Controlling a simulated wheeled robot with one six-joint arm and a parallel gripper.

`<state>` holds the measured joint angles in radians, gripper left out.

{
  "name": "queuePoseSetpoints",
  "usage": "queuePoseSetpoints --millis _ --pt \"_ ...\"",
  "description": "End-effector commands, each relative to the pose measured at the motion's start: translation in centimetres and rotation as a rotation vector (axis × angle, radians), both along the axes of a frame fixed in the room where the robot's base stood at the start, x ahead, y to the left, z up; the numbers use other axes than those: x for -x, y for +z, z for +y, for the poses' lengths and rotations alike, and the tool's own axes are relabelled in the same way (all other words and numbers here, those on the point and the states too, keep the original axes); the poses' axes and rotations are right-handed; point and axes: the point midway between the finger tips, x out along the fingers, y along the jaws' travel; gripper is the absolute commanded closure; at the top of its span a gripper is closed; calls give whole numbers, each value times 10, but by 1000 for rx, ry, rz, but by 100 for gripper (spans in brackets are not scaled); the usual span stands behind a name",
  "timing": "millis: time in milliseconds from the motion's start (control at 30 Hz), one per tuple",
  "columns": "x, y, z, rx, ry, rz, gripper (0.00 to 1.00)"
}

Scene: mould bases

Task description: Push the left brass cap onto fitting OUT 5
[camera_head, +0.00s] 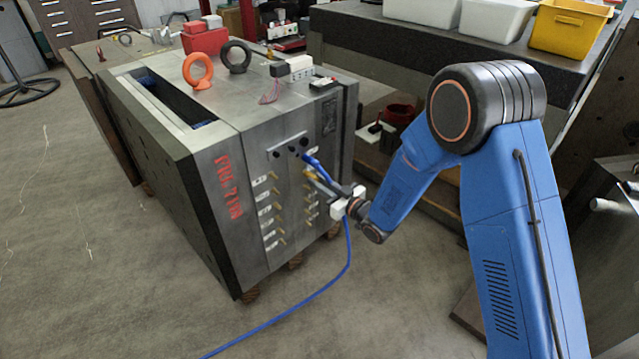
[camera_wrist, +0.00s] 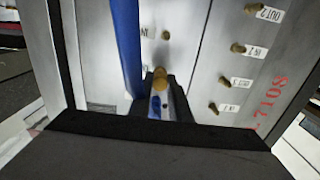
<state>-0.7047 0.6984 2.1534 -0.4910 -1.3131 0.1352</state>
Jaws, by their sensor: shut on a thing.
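My gripper (camera_head: 327,182) is at the front face of the steel mould base (camera_head: 225,180), near the upper end of the right column of brass fittings. In the wrist view my gripper (camera_wrist: 161,84) is shut on a round brass cap (camera_wrist: 160,77), at its fingertips. The cap faces the mould face; I cannot tell whether it touches a fitting there. The label of fitting OUT 5 is not readable. Another brass fitting (camera_wrist: 166,35) stands beyond the fingertips in the wrist view.
A blue hose (camera_head: 348,255) runs from the upper mould face past my gripper to the floor; it also passes close beside the fingers in the wrist view (camera_wrist: 126,45). A left column of labelled brass fittings (camera_head: 280,204) projects from the face. Open floor lies in front.

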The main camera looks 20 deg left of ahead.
Motion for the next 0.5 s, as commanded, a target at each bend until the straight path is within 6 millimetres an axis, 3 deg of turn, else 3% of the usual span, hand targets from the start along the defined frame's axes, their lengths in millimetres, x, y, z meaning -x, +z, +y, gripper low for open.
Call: queuePoseSetpoints --millis 467,500 --pt "-3 1 6 -2 0 -1 100" --pt "-3 1 6 -1 0 -2 73"
